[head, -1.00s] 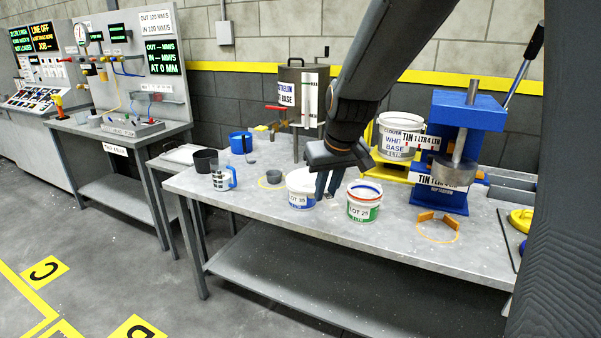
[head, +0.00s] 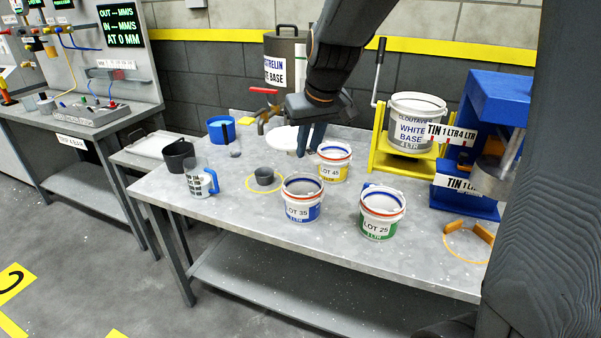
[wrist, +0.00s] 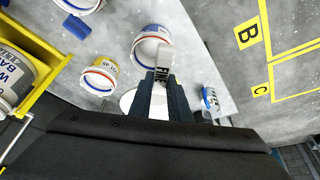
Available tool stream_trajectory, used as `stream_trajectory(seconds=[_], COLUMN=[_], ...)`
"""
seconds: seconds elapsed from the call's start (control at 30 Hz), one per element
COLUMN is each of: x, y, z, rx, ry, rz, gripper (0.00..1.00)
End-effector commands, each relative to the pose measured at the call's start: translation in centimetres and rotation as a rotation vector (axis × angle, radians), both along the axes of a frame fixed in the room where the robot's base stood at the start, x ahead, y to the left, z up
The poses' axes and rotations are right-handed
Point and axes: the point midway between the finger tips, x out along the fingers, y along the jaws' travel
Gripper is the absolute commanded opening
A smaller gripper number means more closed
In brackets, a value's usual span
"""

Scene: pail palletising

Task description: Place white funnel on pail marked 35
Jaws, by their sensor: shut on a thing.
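My gripper (head: 311,150) is shut on the white funnel (head: 283,138), whose pale round body shows left of the fingers, partly hidden by them. In the wrist view the funnel (wrist: 127,101) shows beside the fingers, with a pale lettered piece between the fingertips. The pail marked 35 (head: 302,207) stands upright and open on the bench, with a blue band and red-blue rim, nearer the front edge than my gripper. It also shows in the wrist view (wrist: 150,48). The funnel is apart from it, behind and above it in the head view.
The pail marked 45 (head: 334,168) stands close to my gripper and the pail marked 25 (head: 381,220) to the right. A yellow stand (head: 384,160) and blue press (head: 484,100) are right.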

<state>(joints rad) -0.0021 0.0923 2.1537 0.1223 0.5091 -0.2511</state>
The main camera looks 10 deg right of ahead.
Motion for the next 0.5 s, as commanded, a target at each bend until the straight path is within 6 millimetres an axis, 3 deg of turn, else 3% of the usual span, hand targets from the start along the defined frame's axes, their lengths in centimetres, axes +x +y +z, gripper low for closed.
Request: stream_trajectory(seconds=[0.2,0.5], x=[-0.2,-0.2], y=[0.2,0.1], z=[-3.9,-7.1], rx=[0.0,0.0], ry=[0.005,0.005], rz=[0.003,0.001], gripper=[0.0,0.0])
